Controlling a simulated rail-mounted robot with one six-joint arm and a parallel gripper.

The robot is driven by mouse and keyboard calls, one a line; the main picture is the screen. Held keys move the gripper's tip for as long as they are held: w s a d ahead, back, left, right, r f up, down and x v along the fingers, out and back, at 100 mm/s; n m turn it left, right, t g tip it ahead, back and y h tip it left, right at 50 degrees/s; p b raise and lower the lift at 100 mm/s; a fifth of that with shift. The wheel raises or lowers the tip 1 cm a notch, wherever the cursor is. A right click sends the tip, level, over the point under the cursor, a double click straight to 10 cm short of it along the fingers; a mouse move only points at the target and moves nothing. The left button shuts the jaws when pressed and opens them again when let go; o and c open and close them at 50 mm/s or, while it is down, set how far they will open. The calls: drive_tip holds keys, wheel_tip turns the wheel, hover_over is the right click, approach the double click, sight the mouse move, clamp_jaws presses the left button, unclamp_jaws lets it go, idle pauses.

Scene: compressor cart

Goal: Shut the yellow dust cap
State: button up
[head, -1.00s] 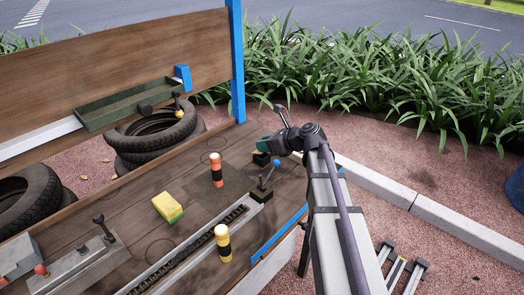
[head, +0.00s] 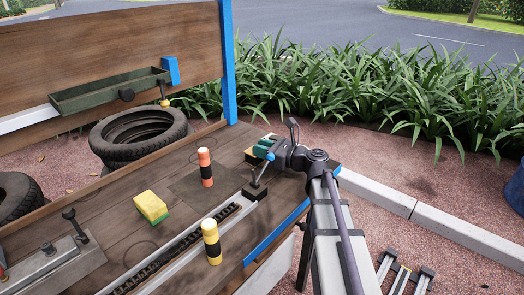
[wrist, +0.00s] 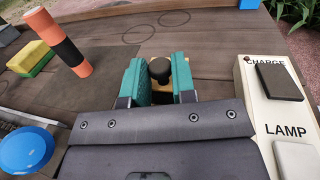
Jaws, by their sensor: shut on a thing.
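My gripper (wrist: 159,82) has teal fingers closed around a black round knob (wrist: 159,69) in the wrist view. A small patch of yellow (wrist: 186,96) shows beside and below the knob, between the fingers; it may be the dust cap, but the fingers hide most of it. I cannot tell the cap's angle. In the head view my gripper (head: 268,148) is low over the far right end of the bench, and the knob is hidden there.
A cream box (wrist: 265,110) marked CHARGE and LAMP stands close right of my gripper. A blue-balled lever (head: 259,173), an orange-black cylinder (head: 205,167), a yellow-black cylinder (head: 211,242) and a yellow-green sponge (head: 151,207) are on the bench. A green tray (head: 105,95) hangs at the back.

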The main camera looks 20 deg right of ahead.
drive_tip(key=o, duration=0.9)
drive_tip(key=v, duration=1)
drive_tip(key=shift+s+d, duration=0.25)
drive_tip(key=shift+s, duration=0.05)
